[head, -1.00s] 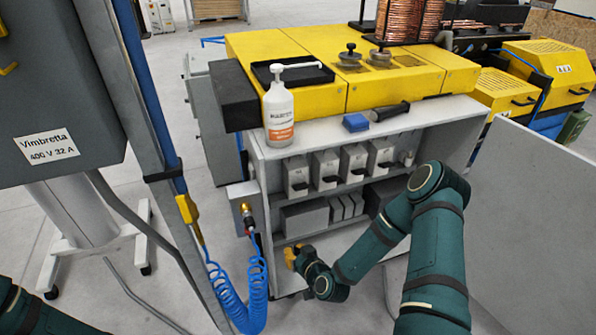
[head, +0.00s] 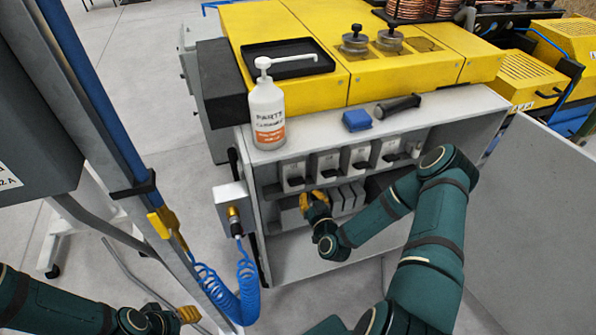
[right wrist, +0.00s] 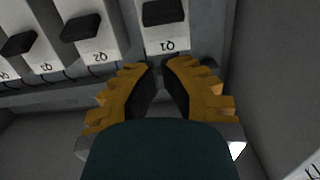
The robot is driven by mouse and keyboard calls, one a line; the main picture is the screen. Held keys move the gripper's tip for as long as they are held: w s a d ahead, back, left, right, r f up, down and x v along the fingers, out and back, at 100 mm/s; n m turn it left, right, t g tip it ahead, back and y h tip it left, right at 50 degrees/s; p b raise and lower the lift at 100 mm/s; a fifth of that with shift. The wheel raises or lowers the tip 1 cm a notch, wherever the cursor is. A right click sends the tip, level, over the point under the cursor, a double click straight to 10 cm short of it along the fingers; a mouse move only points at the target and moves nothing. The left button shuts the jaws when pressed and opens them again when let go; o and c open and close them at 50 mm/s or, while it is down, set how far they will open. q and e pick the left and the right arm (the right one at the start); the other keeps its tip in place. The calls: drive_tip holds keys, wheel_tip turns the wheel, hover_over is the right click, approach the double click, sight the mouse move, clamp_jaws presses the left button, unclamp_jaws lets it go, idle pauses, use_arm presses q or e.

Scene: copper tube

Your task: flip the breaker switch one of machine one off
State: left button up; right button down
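Breaker Q1 (head: 292,177) is the leftmost pale switch block on the cabinet's upper shelf. In the right wrist view its label and dark lever (right wrist: 164,13) appear upside down, with Q2 (right wrist: 98,40) and another breaker (right wrist: 38,50) to the left. My right gripper (head: 312,197) is just below and in front of the breaker row. In the right wrist view its orange fingers (right wrist: 159,65) are partly open, with a narrow empty gap, just below Q1's label in the picture. Contact cannot be told. My left gripper (head: 188,314) is at the bottom left, its fingers too small to judge.
A coiled blue hose (head: 240,290) hangs left of the cabinet. An open door panel (head: 540,200) stands on the right.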

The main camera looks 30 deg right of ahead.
sight(297, 171)
drive_tip(key=shift+w, duration=0.1)
idle(0.3)
drive_tip(key=x, duration=0.9)
drive_tip(key=shift+w+d+b, duration=0.15)
drive_tip(key=shift+w+b, duration=0.15)
drive_tip(key=shift+w, duration=0.1)
